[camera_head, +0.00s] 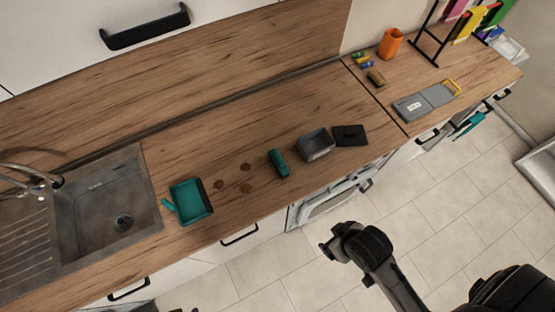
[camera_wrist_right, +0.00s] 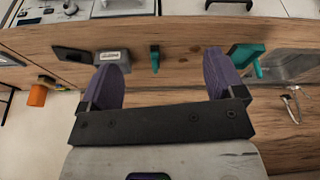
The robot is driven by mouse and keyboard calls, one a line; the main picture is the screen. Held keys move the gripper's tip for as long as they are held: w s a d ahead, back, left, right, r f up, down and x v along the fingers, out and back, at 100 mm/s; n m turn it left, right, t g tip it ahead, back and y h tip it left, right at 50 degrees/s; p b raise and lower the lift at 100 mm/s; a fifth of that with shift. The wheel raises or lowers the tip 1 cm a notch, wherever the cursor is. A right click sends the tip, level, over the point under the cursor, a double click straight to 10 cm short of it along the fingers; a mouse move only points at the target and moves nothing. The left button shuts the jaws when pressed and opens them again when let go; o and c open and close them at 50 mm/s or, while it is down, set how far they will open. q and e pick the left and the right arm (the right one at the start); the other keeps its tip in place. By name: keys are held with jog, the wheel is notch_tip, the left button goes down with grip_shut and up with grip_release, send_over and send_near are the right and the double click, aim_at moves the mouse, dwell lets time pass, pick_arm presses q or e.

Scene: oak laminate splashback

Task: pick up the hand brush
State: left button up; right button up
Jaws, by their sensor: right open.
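The hand brush (camera_head: 278,163) is a small teal-green piece lying on the wooden counter, between brown crumb-like patches and a grey box. It also shows in the right wrist view (camera_wrist_right: 155,58), between my finger directions but farther off. My right gripper (camera_wrist_right: 160,72) is open, its two purple-grey fingers wide apart with nothing between them. In the head view my dark right arm hangs over the floor in front of the counter, apart from the brush. A teal dustpan (camera_head: 190,202) lies left of the brush, near the sink. My left gripper is not in view.
A grey box (camera_head: 316,145) and a black lid (camera_head: 349,135) stand right of the brush. Brown patches (camera_head: 245,188) lie to its left. The sink (camera_head: 105,212) is at the left; an orange cup (camera_head: 390,43) is at the back right. A splashback rises behind.

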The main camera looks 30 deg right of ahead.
jog(key=shift+c, duration=0.2)
dwell(0.3)
jog(key=c, duration=0.6)
jog(key=shift+w, duration=0.15)
